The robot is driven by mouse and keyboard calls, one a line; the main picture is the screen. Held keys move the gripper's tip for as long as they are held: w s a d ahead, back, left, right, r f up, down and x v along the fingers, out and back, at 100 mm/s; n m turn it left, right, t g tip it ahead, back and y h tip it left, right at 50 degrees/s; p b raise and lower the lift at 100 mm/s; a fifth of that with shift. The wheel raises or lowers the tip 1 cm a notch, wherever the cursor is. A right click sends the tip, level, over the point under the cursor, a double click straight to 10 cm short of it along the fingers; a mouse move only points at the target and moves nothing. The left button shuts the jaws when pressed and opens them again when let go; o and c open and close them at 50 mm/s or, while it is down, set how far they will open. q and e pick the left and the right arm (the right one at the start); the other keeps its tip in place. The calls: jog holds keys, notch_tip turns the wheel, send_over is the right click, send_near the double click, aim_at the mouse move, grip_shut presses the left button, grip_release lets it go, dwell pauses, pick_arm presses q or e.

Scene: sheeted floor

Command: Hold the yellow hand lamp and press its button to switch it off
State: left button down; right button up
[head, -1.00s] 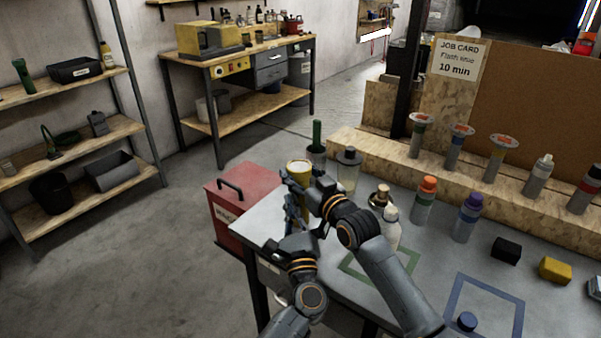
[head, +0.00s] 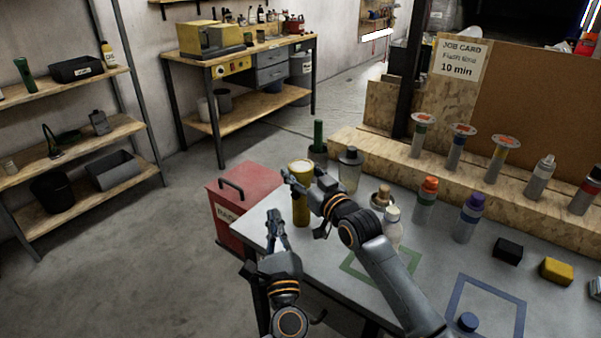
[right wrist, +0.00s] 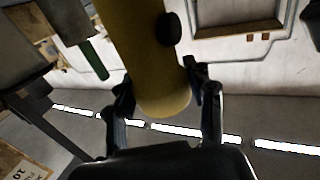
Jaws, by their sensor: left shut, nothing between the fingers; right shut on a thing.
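The yellow hand lamp (head: 302,208) stands upright over the near left corner of the grey table, its pale round head up. My right gripper (head: 300,182) is shut on it just below the head. In the right wrist view the lamp (right wrist: 135,45) runs between my right fingers (right wrist: 163,108), and its round black button (right wrist: 172,28) shows on its side, uncovered. I cannot tell whether the lamp is lit. My left gripper (head: 276,222) is shut and empty, to the left of and a little below the lamp, apart from it. The lamp's base is partly hard to see against the table.
A red box (head: 240,205) stands beyond the table's left edge. A clear jar (head: 349,172), a white bottle (head: 391,228) and orange-capped (head: 425,203) and purple-capped (head: 468,218) bottles stand near my right arm. Green (head: 352,270) and blue (head: 520,310) outlines mark the tabletop.

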jog(key=shift+d+f, duration=0.1)
jog(key=o, duration=1.3)
jog(key=shift+o, duration=0.2)
